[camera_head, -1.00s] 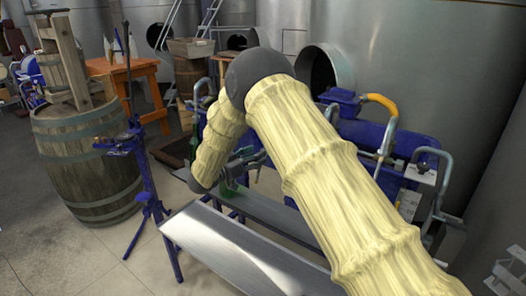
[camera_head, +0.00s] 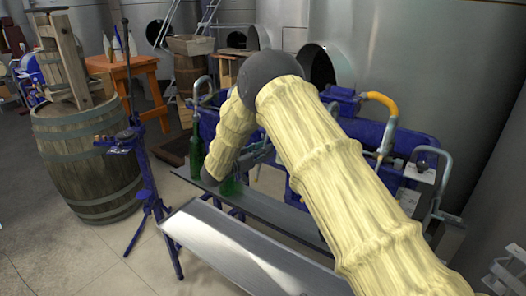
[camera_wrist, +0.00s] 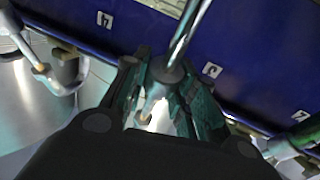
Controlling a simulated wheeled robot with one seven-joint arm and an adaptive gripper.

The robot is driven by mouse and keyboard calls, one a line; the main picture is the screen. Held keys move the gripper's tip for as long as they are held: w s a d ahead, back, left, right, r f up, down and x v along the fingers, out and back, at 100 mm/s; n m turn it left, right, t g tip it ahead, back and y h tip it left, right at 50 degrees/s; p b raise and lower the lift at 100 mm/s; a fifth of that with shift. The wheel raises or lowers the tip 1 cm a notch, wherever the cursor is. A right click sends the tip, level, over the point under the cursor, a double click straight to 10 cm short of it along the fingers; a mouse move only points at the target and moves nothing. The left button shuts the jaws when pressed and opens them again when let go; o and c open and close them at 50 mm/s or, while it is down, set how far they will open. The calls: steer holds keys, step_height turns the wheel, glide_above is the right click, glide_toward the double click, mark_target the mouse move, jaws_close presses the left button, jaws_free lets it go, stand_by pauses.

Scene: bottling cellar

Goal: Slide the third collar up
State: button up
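In the wrist view my gripper (camera_wrist: 167,82) has its two dark green-tinted fingers on either side of a slim metal tube (camera_wrist: 190,32) with a dark collar (camera_wrist: 170,72) on it. The collar sits between the fingers near their tips; I cannot tell whether they touch it. Another tube with a light-coloured fitting (camera_wrist: 62,72) shows at left, and another fitting (camera_wrist: 282,148) at lower right. Small number labels, such as one right of the collar (camera_wrist: 211,70), are on the blue filler body (camera_wrist: 245,45), hard to read.
The blue filler (camera_head: 375,135) stands before steel tanks. Green bottles (camera_head: 196,150) stand at its left end, above a sloping metal tray (camera_head: 240,250). A blue stand (camera_head: 146,180) and a barrel (camera_head: 85,165) are at left, with open floor between them and the tray.

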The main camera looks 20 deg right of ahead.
steer(key=shift+w+d+r+p, duration=0.2)
steer(key=shift+d+r, duration=0.05)
steer(key=shift+r, duration=0.4)
steer(key=shift+w+d+r+p, duration=0.15)
steer(key=shift+d+r, duration=0.05)
steer(key=shift+r, duration=0.45)
steer(key=shift+w+d+r+p, duration=0.2)
steer(key=shift+d+r, duration=0.05)
steer(key=shift+r, duration=0.4)
jaws_close()
steer(key=o, duration=1.1)
jaws_free()
steer(key=shift+c, duration=0.2)
steer(key=shift+a, duration=0.1)
steer(key=v, duration=1.2)
